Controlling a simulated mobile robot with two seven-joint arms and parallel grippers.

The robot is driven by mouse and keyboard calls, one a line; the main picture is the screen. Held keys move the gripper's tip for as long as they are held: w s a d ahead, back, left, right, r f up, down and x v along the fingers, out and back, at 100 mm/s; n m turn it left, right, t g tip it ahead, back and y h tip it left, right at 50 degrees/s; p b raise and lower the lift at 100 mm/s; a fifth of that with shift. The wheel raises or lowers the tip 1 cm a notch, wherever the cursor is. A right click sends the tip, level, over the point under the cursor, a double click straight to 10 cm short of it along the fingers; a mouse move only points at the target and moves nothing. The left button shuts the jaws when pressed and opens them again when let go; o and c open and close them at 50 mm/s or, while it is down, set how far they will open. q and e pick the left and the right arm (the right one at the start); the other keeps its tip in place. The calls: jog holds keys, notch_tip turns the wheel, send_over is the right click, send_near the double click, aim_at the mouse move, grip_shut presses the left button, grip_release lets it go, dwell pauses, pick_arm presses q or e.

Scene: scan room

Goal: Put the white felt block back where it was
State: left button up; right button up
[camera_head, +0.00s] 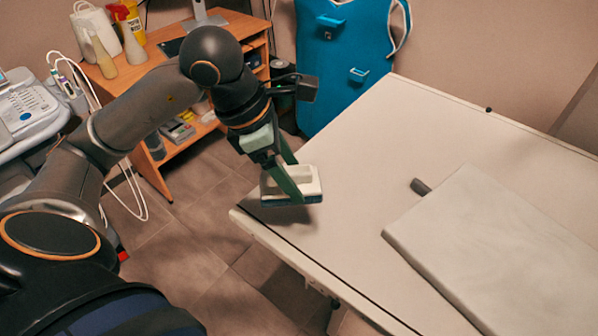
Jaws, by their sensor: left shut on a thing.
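My left gripper (287,190) is shut on the white felt block (309,183), a pale block with a recessed top and a dark lower edge. One green finger crosses in front of the block and hides part of it. The block is at the near left corner of the white table (360,160), with a dark shadow close below it. I cannot tell whether it touches the tabletop. My right gripper is not in view.
A pale flat pad (500,250) lies on the right of the table, with a small dark cylinder (420,187) beside it. A wooden desk (140,75) with bottles stands back left. A blue apron (342,60) hangs behind.

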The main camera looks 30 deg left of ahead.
pick_arm(q)
jog(key=w+a+f, duration=0.1)
jog(key=w+f, duration=0.1)
jog(key=w+a+f, duration=0.1)
jog(key=w+f, duration=0.1)
jog(key=w+a+f, duration=0.1)
jog(key=w+f, duration=0.1)
jog(key=shift+w+f, duration=0.2)
jog(key=shift+w, duration=0.05)
jog(key=shift+w+a+f, duration=0.1)
jog(key=shift+w+f, duration=0.05)
jog(key=shift+f, duration=0.85)
jog(key=shift+w+f, duration=0.15)
jog(key=shift+f, duration=0.8)
jog(key=shift+f, duration=0.1)
jog(key=o, duration=0.9)
jog(key=shift+f, duration=0.1)
jog(key=shift+c, duration=0.2)
jog(key=o, duration=0.4)
jog(key=shift+c, duration=0.2)
jog(key=v, duration=1.2)
jog(key=shift+r, duration=0.2)
